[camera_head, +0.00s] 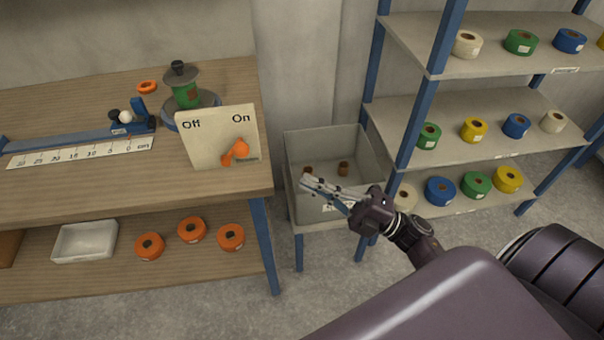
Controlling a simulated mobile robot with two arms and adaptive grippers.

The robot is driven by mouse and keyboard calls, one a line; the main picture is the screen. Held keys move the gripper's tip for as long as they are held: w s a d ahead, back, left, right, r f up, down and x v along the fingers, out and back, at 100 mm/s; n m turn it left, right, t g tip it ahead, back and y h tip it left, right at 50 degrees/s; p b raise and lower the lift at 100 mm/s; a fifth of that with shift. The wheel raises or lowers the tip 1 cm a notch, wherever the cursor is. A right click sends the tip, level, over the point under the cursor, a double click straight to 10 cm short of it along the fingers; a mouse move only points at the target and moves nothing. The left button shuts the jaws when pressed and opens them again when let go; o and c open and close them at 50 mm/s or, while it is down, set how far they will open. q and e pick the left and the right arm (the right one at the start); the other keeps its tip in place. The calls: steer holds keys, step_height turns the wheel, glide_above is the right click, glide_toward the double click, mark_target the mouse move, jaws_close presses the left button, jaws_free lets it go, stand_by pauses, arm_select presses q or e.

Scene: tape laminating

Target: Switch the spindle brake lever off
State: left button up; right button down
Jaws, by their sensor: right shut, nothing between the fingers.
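The spindle brake lever (235,151) is orange and sits low on a cream panel (205,150) at the right end of the workbench. The panel reads "Off" at upper left and "On" at upper right. The lever's arm slants up to the right, toward "On". Behind the panel stands the spindle (186,95) with a green roll under a grey disc and a dark knob. My right gripper (306,184) is shut and empty, in front of the grey bin, to the right of the panel and apart from the lever. My left gripper is not in view.
A grey bin (325,142) on a blue-legged stand holds a few small brown cores. Shelves (485,92) with coloured tape rolls stand at the right. The workbench (60,190) carries a ruler (80,153) and a blue slide. Orange rolls and a white tray (85,242) lie below.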

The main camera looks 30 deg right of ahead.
steer(key=p, duration=0.3)
glide_toward(247, 150)
steer(key=x, duration=0.5)
steer(key=shift+w+f, duration=0.25)
steer(key=shift+f, duration=0.05)
steer(key=shift+p+x, duration=0.3)
steer(key=shift+x, duration=0.5)
steer(key=shift+f, duration=0.15)
steer(key=shift+w+a+r+n+g+h+p, duration=0.15)
steer(key=shift+r+n+g+p, duration=0.2)
steer(key=shift+p, duration=0.65)
steer(key=shift+s+a+r+n+g+h+p, duration=0.2)
steer(key=shift+r+p, duration=0.25)
steer(key=shift+p, duration=0.55)
steer(key=w+a+r+n+g+h+p, duration=0.1)
steer(key=w+a+r+g+p, duration=0.1)
steer(key=a+p, duration=0.4)
steer(key=shift+w+a+r+h+p, duration=0.35)
steer(key=shift+w+a+r, duration=0.2)
steer(key=shift+a, duration=0.85)
steer(key=shift+w, duration=0.1)
